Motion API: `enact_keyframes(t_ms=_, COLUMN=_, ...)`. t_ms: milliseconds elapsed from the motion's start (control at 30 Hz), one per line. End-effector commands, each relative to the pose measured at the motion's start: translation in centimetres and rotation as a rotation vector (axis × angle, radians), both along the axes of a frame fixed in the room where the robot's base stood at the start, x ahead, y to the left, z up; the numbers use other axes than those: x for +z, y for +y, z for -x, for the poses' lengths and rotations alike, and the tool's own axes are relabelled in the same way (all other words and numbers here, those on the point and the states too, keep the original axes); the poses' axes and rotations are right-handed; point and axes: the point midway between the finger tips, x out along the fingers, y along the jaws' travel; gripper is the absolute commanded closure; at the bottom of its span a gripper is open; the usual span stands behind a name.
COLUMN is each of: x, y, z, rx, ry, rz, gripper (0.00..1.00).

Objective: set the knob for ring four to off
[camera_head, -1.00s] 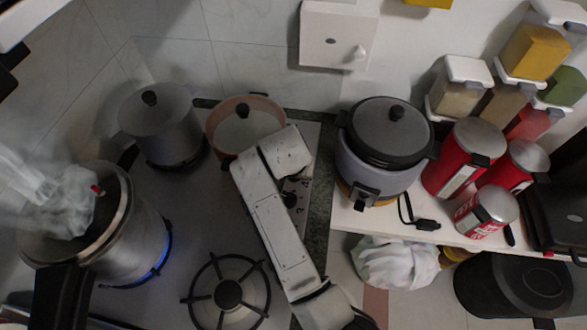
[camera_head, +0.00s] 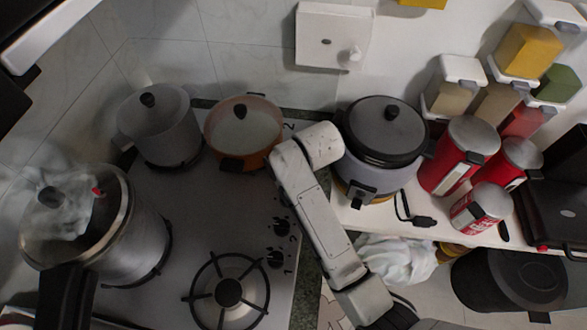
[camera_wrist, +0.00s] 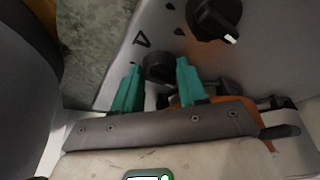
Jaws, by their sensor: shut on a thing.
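In the wrist view my gripper (camera_wrist: 158,73) has its two teal fingers closed around the sides of a small dark knob (camera_wrist: 159,64). A mark like a triangle or a 4 is printed on the panel beside it. A larger black knob (camera_wrist: 214,17) with a white pointer mark stands to its upper right, clear of the fingers. In the head view my arm hides the gripper and the held knob. Two other black knobs (camera_head: 275,258) (camera_head: 281,226) show along the right edge of the stove (camera_head: 190,225). No flame shows under the steaming pot (camera_head: 135,235).
A grey pot (camera_head: 160,125) and an orange pot (camera_head: 270,157) stand at the back of the stove. A rice cooker (camera_head: 375,180) is close to my arm on the white shelf, with red canisters (camera_head: 457,155) beyond. The front burner (camera_head: 229,292) is empty.

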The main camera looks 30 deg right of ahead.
Motion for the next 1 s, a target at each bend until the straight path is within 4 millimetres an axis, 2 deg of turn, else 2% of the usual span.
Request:
enact_keyframes(t_ms=667, x=0.13, y=0.06, z=-0.11, rx=0.064, ry=-0.004, rz=-0.001, gripper=0.89)
enact_keyframes(t_ms=700, x=0.13, y=0.06, z=-0.11, rx=0.064, ry=-0.004, rz=-0.001, gripper=0.56)
enact_keyframes(t_ms=933, x=0.07, y=0.01, z=-0.07, rx=0.062, ry=-0.002, rz=-0.001, gripper=0.34)
enact_keyframes(t_ms=1000, x=0.05, y=0.00, z=-0.05, rx=0.062, ry=-0.002, rz=-0.001, gripper=0.34)
